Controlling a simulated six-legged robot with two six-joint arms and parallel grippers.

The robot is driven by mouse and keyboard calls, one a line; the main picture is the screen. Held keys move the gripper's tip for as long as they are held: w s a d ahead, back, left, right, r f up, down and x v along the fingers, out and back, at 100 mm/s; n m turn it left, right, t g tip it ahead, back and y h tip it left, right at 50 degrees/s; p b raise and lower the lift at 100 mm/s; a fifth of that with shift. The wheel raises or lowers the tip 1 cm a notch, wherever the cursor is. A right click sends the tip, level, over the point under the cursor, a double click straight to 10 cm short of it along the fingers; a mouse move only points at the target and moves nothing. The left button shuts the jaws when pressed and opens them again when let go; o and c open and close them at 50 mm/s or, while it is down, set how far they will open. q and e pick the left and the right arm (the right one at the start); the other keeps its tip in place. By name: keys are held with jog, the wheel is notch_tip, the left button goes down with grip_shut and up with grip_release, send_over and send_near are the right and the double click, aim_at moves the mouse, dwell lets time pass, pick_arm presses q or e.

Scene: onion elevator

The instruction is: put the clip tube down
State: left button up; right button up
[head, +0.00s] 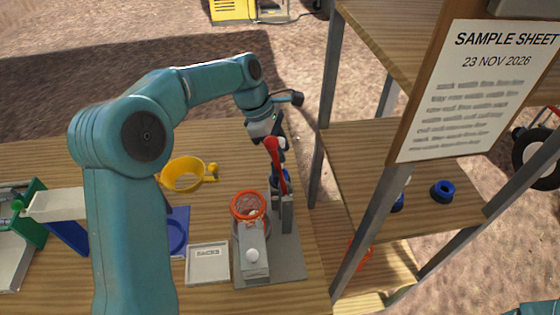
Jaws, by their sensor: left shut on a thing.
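My left gripper (271,138) is over the right part of the wooden table, shut on a slim red piece that I take to be the clip tube (275,162). The red piece hangs down, slightly tilted, just above or against a grey upright stand (287,212) with blue parts near its top. I cannot tell whether it touches the stand. The jaws are small and partly hidden by the red piece. My right gripper is out of view; only a bit of teal arm shows at the lower right corner.
An orange-red ring (248,193) sits by a grey device on a grey base plate (292,268). A white square tray (208,277), blue plate (180,215) and yellow ring-shaped holder (168,180) stand to the left. A wooden shelf (365,140) with metal posts rises close on the right.

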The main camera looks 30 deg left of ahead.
pick_arm(q)
jog(key=shift+s+f, duration=0.15)
jog(key=shift+f, duration=0.15)
jog(key=f, duration=0.4)
jog(key=shift+w+f, duration=0.25)
jog(key=shift+w, duration=0.1)
jog(key=shift+s+r, duration=0.15)
jog(key=shift+s, duration=0.05)
jog(key=o, duration=1)
jog(key=shift+w, duration=0.2)
jog(key=shift+r, duration=0.15)
jog(key=v, duration=1.1)
jog(key=shift+a+r, duration=0.3)
jog(key=shift+f, duration=0.1)
